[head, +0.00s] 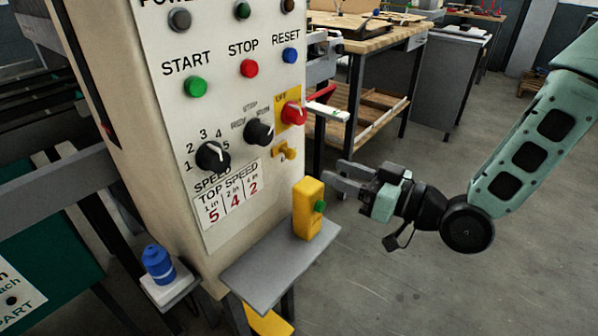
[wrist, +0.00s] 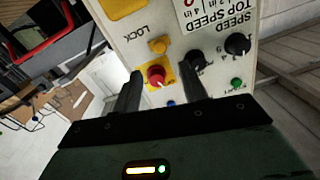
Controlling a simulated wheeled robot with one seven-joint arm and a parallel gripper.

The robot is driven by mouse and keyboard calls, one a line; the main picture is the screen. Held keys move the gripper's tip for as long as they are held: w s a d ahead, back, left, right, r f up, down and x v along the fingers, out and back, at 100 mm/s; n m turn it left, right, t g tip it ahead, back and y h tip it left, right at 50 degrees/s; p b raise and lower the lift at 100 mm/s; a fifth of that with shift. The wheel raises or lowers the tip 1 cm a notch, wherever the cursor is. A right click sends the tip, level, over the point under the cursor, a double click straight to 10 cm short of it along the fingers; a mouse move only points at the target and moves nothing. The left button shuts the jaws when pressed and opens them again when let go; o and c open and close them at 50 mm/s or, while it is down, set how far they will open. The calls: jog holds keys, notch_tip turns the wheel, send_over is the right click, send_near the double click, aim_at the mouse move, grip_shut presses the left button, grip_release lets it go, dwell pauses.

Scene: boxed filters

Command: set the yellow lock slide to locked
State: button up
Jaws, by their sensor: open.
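The yellow lock slide (head: 285,151) is a small yellow piece on the white control panel, below the red knob (head: 292,113) on its yellow plate. In the wrist view, where the panel appears turned over, the slide (wrist: 158,45) sits beside the word LOCK. The slide's exact setting is too small to tell. My gripper (head: 338,176) is open and empty, to the right of the panel and apart from the slide. In the wrist view its two fingers frame the red knob, with the slide beyond their tips.
Black knobs (head: 259,132) and push buttons cover the panel. A blue bottle (head: 157,264) stands at lower left. A workbench (head: 375,45) is behind. The floor at right is clear.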

aim_at(294, 155)
jog(key=p+x, duration=0.1)
jog(key=x, duration=0.8)
jog(key=shift+w+a, duration=0.2)
jog(key=shift+a, duration=0.1)
